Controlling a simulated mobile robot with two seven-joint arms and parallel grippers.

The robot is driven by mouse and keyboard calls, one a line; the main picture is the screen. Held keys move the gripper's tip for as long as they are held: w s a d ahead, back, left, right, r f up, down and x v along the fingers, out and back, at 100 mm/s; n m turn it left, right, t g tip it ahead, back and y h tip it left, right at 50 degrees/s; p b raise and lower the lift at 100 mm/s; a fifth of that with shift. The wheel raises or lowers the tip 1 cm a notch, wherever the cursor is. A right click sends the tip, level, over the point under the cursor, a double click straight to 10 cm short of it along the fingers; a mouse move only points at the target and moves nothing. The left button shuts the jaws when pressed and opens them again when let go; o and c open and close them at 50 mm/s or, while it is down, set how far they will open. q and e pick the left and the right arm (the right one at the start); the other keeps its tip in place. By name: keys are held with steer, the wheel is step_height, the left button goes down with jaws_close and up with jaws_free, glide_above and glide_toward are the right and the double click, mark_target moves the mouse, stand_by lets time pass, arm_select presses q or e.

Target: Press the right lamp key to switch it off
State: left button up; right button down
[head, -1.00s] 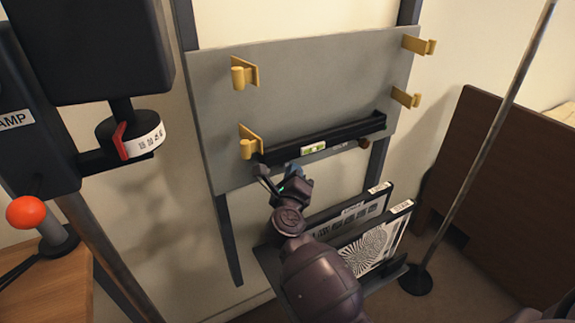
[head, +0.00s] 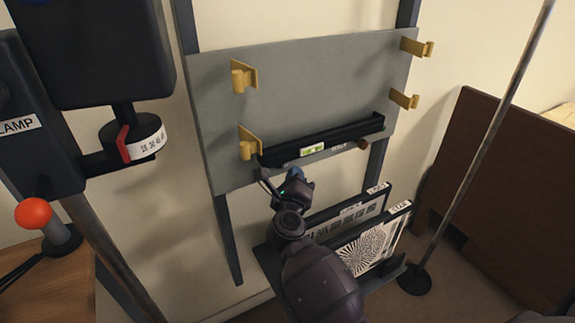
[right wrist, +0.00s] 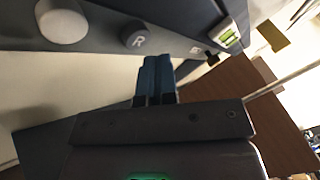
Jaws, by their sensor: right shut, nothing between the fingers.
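The right lamp key is a dark round button marked "R" (right wrist: 138,38) on a blue-grey panel in the right wrist view. A pale round button (right wrist: 62,20) sits to its left. My right gripper (right wrist: 156,72) has its blue fingers shut together and empty, below and right of the R key, with a visible gap in the picture. In the head view my right gripper (head: 294,174) is at the lower edge of the grey board (head: 330,80); I cannot make out the R key there. My left gripper is not in view.
A black rail (head: 350,133) with a green level (head: 312,150) crosses the board just above my gripper. Yellow clips (head: 244,76) stick out of it. Test charts (head: 375,248) stand below right. A thin pole (head: 490,130) and brown panel (head: 505,190) are at right.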

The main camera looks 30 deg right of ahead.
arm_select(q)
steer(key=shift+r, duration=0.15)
arm_select(e)
steer(key=shift+s, duration=0.2)
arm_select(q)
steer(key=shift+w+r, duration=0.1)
